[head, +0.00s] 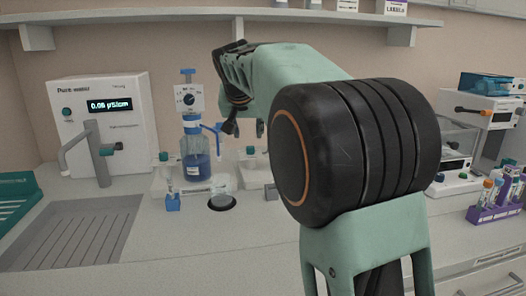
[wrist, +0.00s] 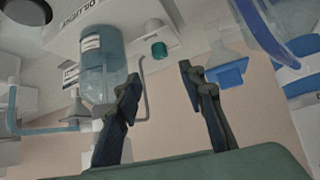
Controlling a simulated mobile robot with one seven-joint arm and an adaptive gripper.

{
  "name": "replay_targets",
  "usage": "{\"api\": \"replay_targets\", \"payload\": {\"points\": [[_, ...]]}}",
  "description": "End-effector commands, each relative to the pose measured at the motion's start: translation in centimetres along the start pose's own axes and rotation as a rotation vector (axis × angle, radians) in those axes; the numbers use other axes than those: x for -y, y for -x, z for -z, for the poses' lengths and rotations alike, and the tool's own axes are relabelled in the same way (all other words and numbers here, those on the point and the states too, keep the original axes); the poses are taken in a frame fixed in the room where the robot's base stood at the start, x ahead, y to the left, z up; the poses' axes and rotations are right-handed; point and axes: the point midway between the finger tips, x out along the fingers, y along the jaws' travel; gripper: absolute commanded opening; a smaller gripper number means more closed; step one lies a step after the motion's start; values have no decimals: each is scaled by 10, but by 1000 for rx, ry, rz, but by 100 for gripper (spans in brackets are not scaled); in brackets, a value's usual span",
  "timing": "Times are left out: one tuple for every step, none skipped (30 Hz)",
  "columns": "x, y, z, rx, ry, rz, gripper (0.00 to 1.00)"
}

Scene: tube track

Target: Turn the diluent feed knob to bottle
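A white panel with a round dial (head: 189,99) stands above a bottle of blue liquid (head: 196,164) in the head view. I cannot read its lettering, so I cannot tell whether it is the diluent feed knob. In the wrist view, a green knob (wrist: 159,48) sits on a white block beside a clear pale-blue bottle (wrist: 103,68) with a white label. The block's print is not legible to me. My gripper (wrist: 160,92) is open and empty, its fingers apart below the green knob in the picture. In the head view my gripper (head: 245,126) is right of the blue-liquid bottle, partly hidden by my arm.
A white water unit (head: 105,125) with a lit display stands at the left behind a drain grate (head: 75,235). A shelf (head: 200,22) runs overhead. A purple tube rack (head: 490,212) stands at the right.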

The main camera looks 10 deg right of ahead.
Motion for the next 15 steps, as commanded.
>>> {"api": "replay_targets", "payload": {"points": [[0, -5, 0, 1, 0, -1, 37], [-1, -9, 0, 1, -1, -2, 37], [-1, -15, 0, 1, -1, -2, 37], [-1, -20, -1, 1, 0, -2, 37], [-1, -26, -1, 2, 0, -2, 37], [-1, -34, -2, 3, 0, -2, 37], [-1, -40, -2, 3, 0, -3, 37], [-1, -46, -1, 2, 0, -2, 37], [-2, -54, -2, 3, -1, -3, 37], [-2, -60, -1, 2, -1, -2, 37], [-1, -65, -1, 1, -1, -2, 37], [-1, -72, -1, 2, -1, -2, 37], [-1, -77, -1, 2, -1, -2, 37], [-1, -82, -2, 2, -1, -2, 37], [-1, -87, -1, 1, -1, -2, 37]]}}
